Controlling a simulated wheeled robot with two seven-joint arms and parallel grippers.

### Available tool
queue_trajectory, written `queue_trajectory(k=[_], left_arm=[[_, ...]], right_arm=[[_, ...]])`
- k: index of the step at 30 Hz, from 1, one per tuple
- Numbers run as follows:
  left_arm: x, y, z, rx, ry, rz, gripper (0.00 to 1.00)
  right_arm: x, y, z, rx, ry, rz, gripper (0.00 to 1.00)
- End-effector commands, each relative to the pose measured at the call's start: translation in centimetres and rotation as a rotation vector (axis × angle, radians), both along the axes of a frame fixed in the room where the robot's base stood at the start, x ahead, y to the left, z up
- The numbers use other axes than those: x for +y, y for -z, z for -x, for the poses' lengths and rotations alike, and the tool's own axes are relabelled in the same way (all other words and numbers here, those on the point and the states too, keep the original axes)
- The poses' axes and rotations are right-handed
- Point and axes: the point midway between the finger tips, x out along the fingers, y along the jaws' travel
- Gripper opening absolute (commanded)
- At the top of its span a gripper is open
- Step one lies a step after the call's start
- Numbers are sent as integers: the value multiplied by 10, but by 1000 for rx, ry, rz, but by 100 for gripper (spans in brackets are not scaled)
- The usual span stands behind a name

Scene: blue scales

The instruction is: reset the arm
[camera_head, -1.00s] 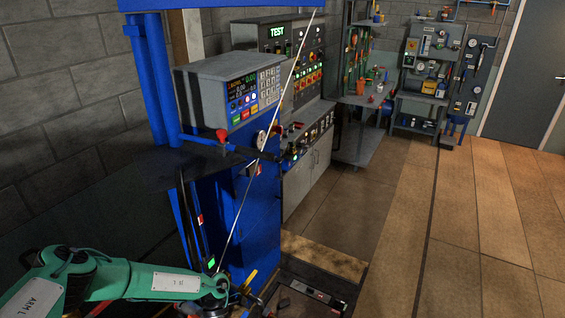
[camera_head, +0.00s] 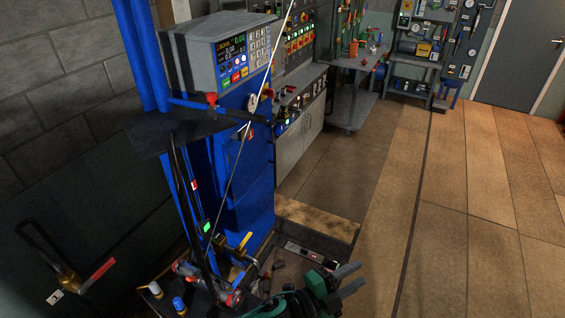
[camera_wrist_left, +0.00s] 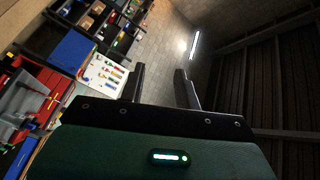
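My left gripper (camera_head: 361,275) is at the bottom middle of the head view, with its two dark fingers pointing right and green arm parts behind them. In the left wrist view (camera_wrist_left: 160,72) the fingers stand apart with nothing between them, so it is open and empty. It appears in front of the floor near the base of the blue machine (camera_head: 246,180); the exact distance is unclear. Most of the left arm is out of the picture. My right gripper shows in neither view.
A grey control box (camera_head: 219,52) with a lit screen sits on the blue machine. Tools and fittings lie around its base, and a red-handled item (camera_head: 100,270) is at the lower left. A shelf (camera_head: 355,75) stands behind. The tiled floor (camera_head: 480,220) at right is clear.

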Motion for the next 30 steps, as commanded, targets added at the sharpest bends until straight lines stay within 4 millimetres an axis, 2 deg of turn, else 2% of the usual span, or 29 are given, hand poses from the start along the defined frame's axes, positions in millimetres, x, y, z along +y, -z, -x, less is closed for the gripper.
queue_trajectory(k=[3, 7, 11, 14, 17, 21, 24, 30], left_arm=[[32, -9, -19, 177, -196, 60, 33], [78, -4, -34, 376, -399, 104, 33], [131, 11, -36, 584, -590, 132, 33], [175, 27, -28, 747, -730, 146, 33], [219, 45, -9, 910, -864, 150, 33], [277, 68, 30, 1133, -1038, 146, 33], [309, 79, 61, 1262, -1138, 133, 33], [353, 90, 116, 1455, -1280, 105, 33]], right_arm=[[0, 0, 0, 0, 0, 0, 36], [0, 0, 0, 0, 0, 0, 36], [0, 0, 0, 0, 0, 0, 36], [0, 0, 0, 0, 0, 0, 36], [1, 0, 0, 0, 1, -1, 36], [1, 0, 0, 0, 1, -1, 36], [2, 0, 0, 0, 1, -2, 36], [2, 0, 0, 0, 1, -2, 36]])
